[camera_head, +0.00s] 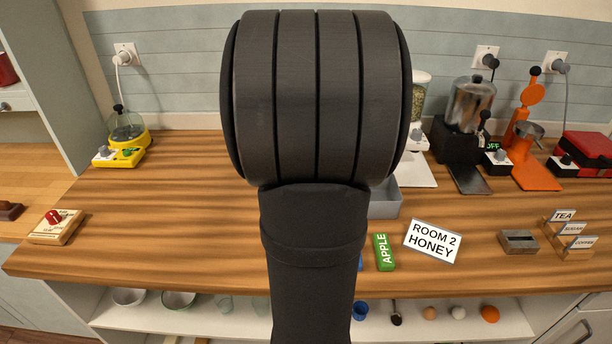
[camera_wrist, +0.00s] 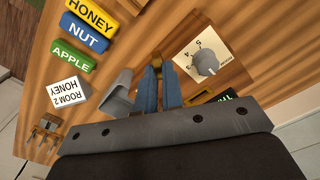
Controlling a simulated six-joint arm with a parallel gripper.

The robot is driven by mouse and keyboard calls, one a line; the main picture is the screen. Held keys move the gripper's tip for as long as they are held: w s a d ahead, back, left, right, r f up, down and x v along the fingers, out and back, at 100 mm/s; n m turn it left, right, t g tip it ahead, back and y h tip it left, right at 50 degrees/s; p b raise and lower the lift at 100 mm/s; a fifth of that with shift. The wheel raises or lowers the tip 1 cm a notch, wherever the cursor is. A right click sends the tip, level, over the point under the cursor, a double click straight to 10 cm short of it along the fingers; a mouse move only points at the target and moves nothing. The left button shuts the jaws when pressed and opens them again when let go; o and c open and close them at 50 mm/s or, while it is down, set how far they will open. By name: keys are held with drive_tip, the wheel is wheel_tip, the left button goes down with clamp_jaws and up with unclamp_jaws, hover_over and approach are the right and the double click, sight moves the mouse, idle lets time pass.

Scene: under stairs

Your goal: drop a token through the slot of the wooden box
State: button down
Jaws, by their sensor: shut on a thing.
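My gripper (camera_wrist: 158,75) shows in the wrist view as two blue fingers pointing away over the counter. A small golden-brown piece (camera_wrist: 155,62) shows between the fingertips; it looks like the token, but its shape is mostly hidden. In the head view my own dark arm hides the gripper and the middle of the counter. I cannot clearly identify the wooden box or its slot. A yellowish-brown edge with a dark area (camera_wrist: 200,97) shows right of the fingers, partly covered by my gripper body, and I cannot tell what it is.
A grey tray (camera_wrist: 117,93) stands left of the fingers; a numbered dial (camera_wrist: 205,62) is to their right. Green APPLE block (camera_head: 384,252), ROOM 2 HONEY card (camera_head: 432,242), small grey block (camera_head: 519,241) and label holder (camera_head: 570,238) line the front. The counter's left half has free room.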

drive_tip(key=w+d+r+m, duration=0.2)
drive_tip(key=w+r+m, duration=0.1)
drive_tip(key=w+m, duration=0.75)
drive_tip(key=shift+m, duration=0.55)
drive_tip(key=shift+w+d+f, duration=0.1)
drive_tip(key=shift+w+f, duration=0.15)
drive_tip(key=shift+f, duration=0.6)
drive_tip(key=shift+w+a+f, duration=0.1)
drive_tip(key=shift+w+f, duration=0.2)
drive_tip(key=shift+f, duration=0.55)
drive_tip(key=shift+w+d+f, duration=0.1)
drive_tip(key=shift+w+f, duration=0.15)
drive_tip(key=shift+f, duration=0.6)
drive_tip(key=shift+f, duration=1.1)
drive_tip(key=c, duration=1)
unclamp_jaws()
drive_tip(key=shift+r, duration=0.15)
drive_tip(key=shift+r, duration=2.9)
drive_tip(key=shift+f, duration=0.15)
